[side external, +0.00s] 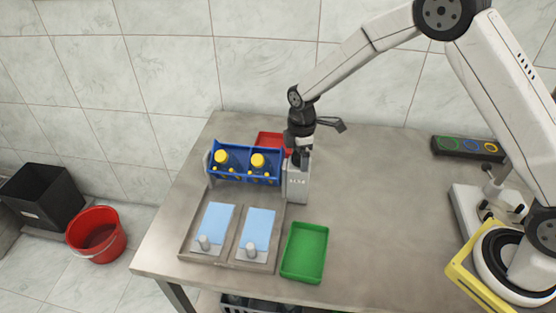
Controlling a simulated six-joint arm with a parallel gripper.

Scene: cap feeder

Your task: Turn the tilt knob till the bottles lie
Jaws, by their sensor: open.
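A blue rack (240,177) stands at the back of a grey tray. It holds two dark bottles with yellow caps, a left bottle (222,160) and a right bottle (258,163). The caps show above the rack's front edge; I cannot tell the bottles' exact tilt. A grey box (298,186) with a small label stands against the rack's right end. My gripper (304,157) points down at the top of this box, with its jaws open. The tilt knob cannot be made out; the gripper covers the box's top.
The grey tray (182,250) has two bays with light blue pads (258,228) and pale pegs. A green tray (304,252) lies to the right, and a red tray (268,139) behind the rack. A dark panel with coloured rings (468,148) lies far right. The table's middle right is clear.

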